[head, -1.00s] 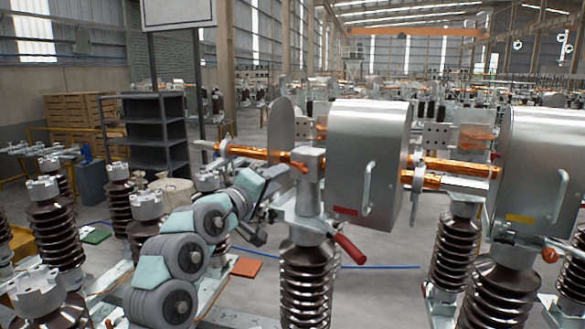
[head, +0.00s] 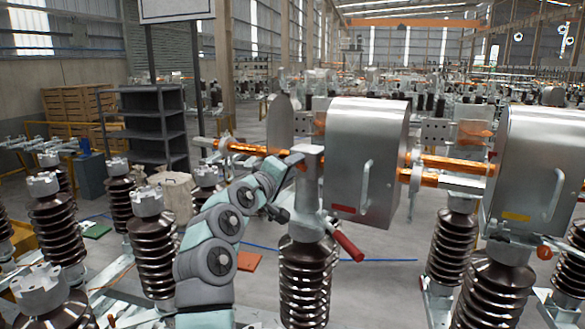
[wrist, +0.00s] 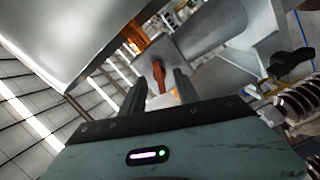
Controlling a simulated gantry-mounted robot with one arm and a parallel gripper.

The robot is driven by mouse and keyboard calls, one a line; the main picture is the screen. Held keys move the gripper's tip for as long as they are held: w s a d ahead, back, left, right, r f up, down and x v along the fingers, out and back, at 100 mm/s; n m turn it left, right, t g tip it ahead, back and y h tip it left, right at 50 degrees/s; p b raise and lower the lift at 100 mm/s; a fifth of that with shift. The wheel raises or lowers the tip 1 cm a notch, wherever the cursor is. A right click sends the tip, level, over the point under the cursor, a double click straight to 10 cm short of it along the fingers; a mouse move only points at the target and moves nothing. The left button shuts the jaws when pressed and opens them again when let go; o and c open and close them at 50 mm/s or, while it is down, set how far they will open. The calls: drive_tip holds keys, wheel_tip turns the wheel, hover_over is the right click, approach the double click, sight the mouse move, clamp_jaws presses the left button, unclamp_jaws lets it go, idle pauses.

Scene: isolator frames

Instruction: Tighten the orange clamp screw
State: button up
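The orange clamp screw (wrist: 158,74) is a small wing-shaped handle on the face of a grey metal clamp block (wrist: 148,66) in the wrist view. My gripper (wrist: 160,82) is open, with one dark finger on each side of the screw and a gap between them. I cannot tell whether the fingertips touch it. In the head view my gripper (head: 291,163) is at the left side of the grey clamp block (head: 309,158) on top of a brown ribbed insulator (head: 305,275). There the arm's end hides the screw.
A copper bar (head: 250,149) runs left from the clamp. A large metal housing (head: 368,150) stands close on its right. A red-handled lever (head: 347,246) sticks out below. More insulators (head: 152,245) stand at left, near my arm.

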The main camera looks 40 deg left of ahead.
clamp_jaws()
idle(0.3)
drive_tip(key=shift+f+b, duration=0.1)
drive_tip(key=shift+b, duration=0.25)
